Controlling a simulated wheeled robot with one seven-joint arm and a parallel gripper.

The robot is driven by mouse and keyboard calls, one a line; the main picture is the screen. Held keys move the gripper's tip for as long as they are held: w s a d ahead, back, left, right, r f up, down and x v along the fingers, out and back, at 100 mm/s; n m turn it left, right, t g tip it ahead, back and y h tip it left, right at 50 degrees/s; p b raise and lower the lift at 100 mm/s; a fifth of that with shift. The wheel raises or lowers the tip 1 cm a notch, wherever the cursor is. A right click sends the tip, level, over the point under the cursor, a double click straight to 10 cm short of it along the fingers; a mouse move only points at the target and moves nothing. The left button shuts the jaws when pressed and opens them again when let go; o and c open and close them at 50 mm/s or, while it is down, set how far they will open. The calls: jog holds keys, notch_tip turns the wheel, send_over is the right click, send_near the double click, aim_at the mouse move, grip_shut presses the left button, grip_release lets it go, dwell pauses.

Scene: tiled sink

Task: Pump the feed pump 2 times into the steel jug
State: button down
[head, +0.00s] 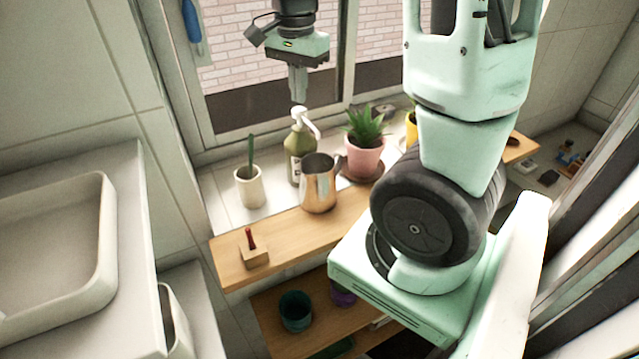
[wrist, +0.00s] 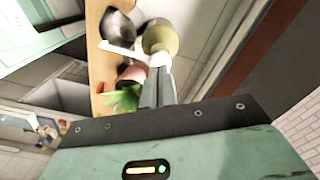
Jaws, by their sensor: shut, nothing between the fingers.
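The feed pump (head: 299,146) is an olive bottle with a white pump head and spout, upright on the sill by the window. The steel jug (head: 318,186) stands just in front of it, to its right, under or near the spout; I cannot tell if the spout is exactly over its mouth. My gripper (head: 298,97) points down with shut, empty fingers just above the pump head. In the wrist view, the fingertips (wrist: 158,66) overlap the white pump head, the bottle (wrist: 161,38) shows behind, and the jug (wrist: 117,27) is beside it. I cannot tell whether the fingertips touch the head.
A pink pot with a green plant (head: 364,150) stands right of the jug, near the pump. A white cup (head: 250,187) with a green stick stands left. A small wooden block (head: 253,252) with a red item sits on the wooden shelf's left end. The window frame is close behind.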

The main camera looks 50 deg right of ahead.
aim_at(299, 109)
jog(key=shift+f, duration=0.2)
jog(key=shift+f+b, duration=1.1)
jog(key=shift+f, duration=0.45)
jog(key=shift+r, duration=0.1)
jog(key=shift+r+p, duration=1.7)
jog(key=shift+p, duration=0.2)
jog(key=shift+f, duration=0.3)
